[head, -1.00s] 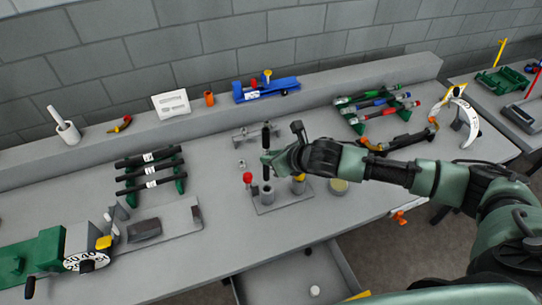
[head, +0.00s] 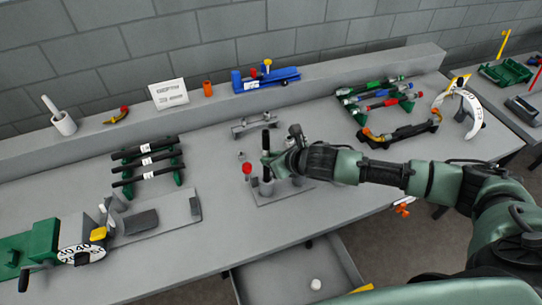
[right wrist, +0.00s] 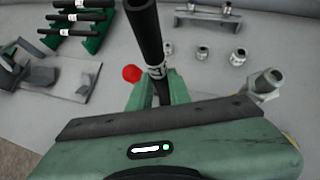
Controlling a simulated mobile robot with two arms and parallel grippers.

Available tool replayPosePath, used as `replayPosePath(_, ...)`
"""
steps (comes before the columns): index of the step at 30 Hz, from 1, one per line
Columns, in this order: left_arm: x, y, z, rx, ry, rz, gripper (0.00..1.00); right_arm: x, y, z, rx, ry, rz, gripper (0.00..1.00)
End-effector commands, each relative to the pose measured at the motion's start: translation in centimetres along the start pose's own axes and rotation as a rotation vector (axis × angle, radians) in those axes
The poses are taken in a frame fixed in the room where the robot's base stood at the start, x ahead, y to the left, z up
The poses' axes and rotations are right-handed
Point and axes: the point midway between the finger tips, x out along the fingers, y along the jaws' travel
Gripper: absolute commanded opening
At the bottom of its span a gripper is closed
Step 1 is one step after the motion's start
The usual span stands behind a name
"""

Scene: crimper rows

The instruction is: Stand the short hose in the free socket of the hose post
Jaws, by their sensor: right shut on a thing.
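The short hose (head: 266,139) is black with a white label band and stands about upright in my right gripper (head: 268,159). In the right wrist view the green fingers (right wrist: 161,92) are shut on the hose (right wrist: 146,28) just below its label. The hose post (head: 297,193) is a grey base plate with upright fittings. One is a grey cylindrical socket (head: 266,188) directly under the hose; another carries a red ball (head: 247,168). The hose's lower end is close to the socket's mouth; I cannot tell whether it is inside. My left gripper is not in view.
A rack of black hoses (head: 148,168) stands left, and a rack of coloured-ended hoses (head: 380,98) back right. Small metal fittings (right wrist: 203,54) stand behind the post. A crimper (head: 60,243) is front left. An open drawer (head: 270,283) juts from the table front.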

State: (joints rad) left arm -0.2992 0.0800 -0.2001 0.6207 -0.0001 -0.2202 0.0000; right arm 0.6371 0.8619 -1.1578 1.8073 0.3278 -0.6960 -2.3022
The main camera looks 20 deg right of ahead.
Motion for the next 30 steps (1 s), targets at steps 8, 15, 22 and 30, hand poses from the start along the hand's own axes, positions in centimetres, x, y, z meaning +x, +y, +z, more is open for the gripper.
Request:
replayPosePath(8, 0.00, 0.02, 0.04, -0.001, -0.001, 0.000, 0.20, 0.01, 0.00, 0.03, 0.000, -0.001, 0.000, 0.00)
replayPosePath(15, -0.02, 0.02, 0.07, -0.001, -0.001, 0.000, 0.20, 0.00, 0.00, 0.04, 0.000, -0.001, 0.000, 0.00)
replayPosePath(22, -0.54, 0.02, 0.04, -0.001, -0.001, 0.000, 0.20, -0.08, -0.03, 0.13, 0.003, -0.002, -0.002, 0.00)
replayPosePath(30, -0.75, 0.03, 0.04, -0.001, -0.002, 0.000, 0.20, -0.01, 0.00, 0.01, 0.005, -0.002, -0.002, 0.00)
